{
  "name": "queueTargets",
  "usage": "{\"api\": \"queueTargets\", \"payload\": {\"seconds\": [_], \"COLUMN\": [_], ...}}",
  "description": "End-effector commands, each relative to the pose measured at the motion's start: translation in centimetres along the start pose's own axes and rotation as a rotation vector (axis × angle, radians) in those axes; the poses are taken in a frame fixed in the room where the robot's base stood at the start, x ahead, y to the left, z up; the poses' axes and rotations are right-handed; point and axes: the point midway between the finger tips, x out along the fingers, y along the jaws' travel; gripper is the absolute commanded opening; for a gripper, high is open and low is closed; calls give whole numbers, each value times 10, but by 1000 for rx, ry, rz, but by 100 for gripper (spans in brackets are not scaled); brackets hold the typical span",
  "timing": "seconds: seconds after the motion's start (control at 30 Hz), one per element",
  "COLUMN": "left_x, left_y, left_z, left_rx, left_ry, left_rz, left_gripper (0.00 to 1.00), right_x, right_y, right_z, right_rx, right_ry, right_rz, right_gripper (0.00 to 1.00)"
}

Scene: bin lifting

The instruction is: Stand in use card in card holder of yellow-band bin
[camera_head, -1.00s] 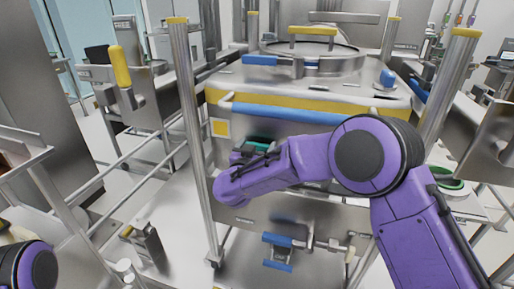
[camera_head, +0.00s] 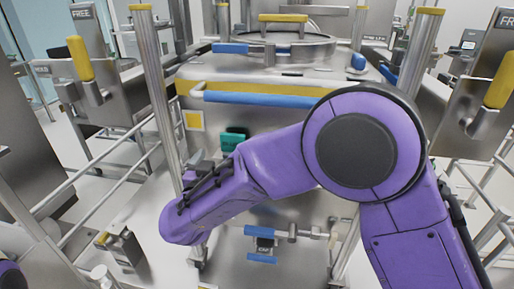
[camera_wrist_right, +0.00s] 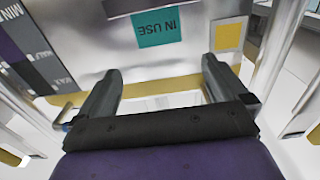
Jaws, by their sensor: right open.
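The yellow-band bin (camera_head: 262,88) is a steel vessel with a yellow stripe, standing ahead of me in the head view. The teal card (camera_head: 232,139) is at its front, left of centre. In the right wrist view the card (camera_wrist_right: 157,27) reads IN USE upside down against the steel front. I cannot make out the card holder or how the card is held. My right gripper (camera_wrist_right: 160,68) is open and empty, its two fingers apart and the card beyond them. In the head view my right arm hides part of the bin front. My left gripper is out of view.
A yellow square (camera_head: 193,120) marks the bin front left of the card. A blue-grip bar (camera_head: 262,99) crosses above. Steel posts (camera_head: 153,80) stand beside the bin. A blue-handled valve (camera_head: 262,231) is below. Rails (camera_head: 92,196) run along the left.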

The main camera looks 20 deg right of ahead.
Motion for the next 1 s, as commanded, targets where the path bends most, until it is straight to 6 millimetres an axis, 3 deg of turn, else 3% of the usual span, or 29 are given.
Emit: {"api": "queueTargets", "payload": {"seconds": [0.23,0.27,0.37,0.47,0.5,0.53,0.6,0.7,0.83,0.9,1.0], "left_x": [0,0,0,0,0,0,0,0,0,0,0], "left_y": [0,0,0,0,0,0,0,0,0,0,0], "left_z": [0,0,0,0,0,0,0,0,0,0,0], "left_rx": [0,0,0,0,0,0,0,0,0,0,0], "left_ry": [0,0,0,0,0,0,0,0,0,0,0], "left_rz": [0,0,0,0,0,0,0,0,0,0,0], "left_gripper": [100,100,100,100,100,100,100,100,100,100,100], "right_x": [1,2,12,8,-1,-11,-42,-99,-167,-190,-204], "right_y": [1,3,22,67,91,110,160,234,308,332,346], "right_z": [4,12,71,174,216,246,308,372,408,414,417], "right_rx": [-3,-7,-30,-58,-65,-70,-77,-78,-75,-72,-69], "right_ry": [-5,-13,-85,-249,-336,-405,-577,-822,-1061,-1136,-1181], "right_rz": [-2,-7,-48,-111,-132,-141,-145,-105,-14,27,56], "right_gripper": [100,100,100,100,100,100,100,100,100,100,100]}}
